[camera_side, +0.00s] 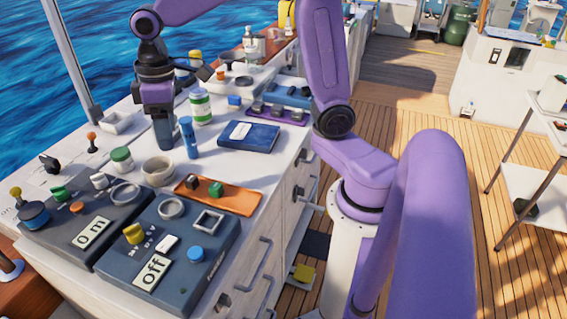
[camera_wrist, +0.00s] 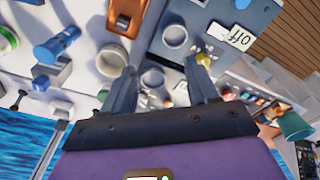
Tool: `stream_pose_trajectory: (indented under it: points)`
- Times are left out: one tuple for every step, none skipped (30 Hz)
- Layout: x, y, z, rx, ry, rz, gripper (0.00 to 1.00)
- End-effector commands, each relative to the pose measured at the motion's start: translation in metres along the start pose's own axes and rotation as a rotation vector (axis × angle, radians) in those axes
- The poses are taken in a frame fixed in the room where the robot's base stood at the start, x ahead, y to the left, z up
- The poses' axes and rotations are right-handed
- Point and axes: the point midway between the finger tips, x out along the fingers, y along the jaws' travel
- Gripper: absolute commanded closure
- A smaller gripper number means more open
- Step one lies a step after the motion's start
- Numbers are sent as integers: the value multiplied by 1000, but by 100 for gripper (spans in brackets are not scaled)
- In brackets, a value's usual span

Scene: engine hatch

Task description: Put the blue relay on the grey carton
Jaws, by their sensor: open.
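My gripper (camera_side: 166,138) is above the white counter, pointing down, behind the cream bowl and left of the blue torch-like cylinder. In the wrist view its two fingers (camera_wrist: 163,88) are apart, with nothing held between them; a grey ring (camera_wrist: 153,79) shows in the gap, lower down. A small blue block (camera_side: 234,100), which may be the blue relay, sits at the back of the counter, right of the gripper. A pale grey open box (camera_side: 115,122) at the left edge may be the grey carton; I cannot tell for sure.
Near the gripper stand the blue cylinder (camera_side: 189,137), cream bowl (camera_side: 158,170) and green-labelled jar (camera_side: 201,106). An orange tray (camera_side: 240,198) holds small blocks. A dark blue book (camera_side: 248,136) lies right. Two control panels (camera_side: 180,255) with knobs fill the front.

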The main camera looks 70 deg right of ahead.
Motion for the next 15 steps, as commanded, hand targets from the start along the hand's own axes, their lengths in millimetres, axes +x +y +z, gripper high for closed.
stream_pose_trajectory:
  points:
    - [1, -17, 17, -45, -3, -3, 41]
    - [2, -26, 26, -70, -5, -5, 41]
    - [4, -37, 39, -105, -9, -7, 41]
    - [5, -44, 50, -129, -11, -8, 41]
    - [6, -52, 60, -154, -13, -10, 41]
    - [8, -61, 74, -186, -14, -11, 41]
    - [10, -68, 85, -212, -18, -13, 41]
    - [12, -73, 96, -237, -20, -14, 41]
    - [15, -80, 112, -271, -22, -15, 41]
    - [17, -84, 123, -295, -24, -16, 41]
    - [19, -88, 134, -319, -27, -17, 41]
    - [22, -93, 148, -348, -28, -18, 41]
    - [24, -95, 158, -368, -30, -19, 41]
    - [26, -97, 167, -389, -33, -20, 41]
    - [29, -100, 178, -412, -34, -20, 41]
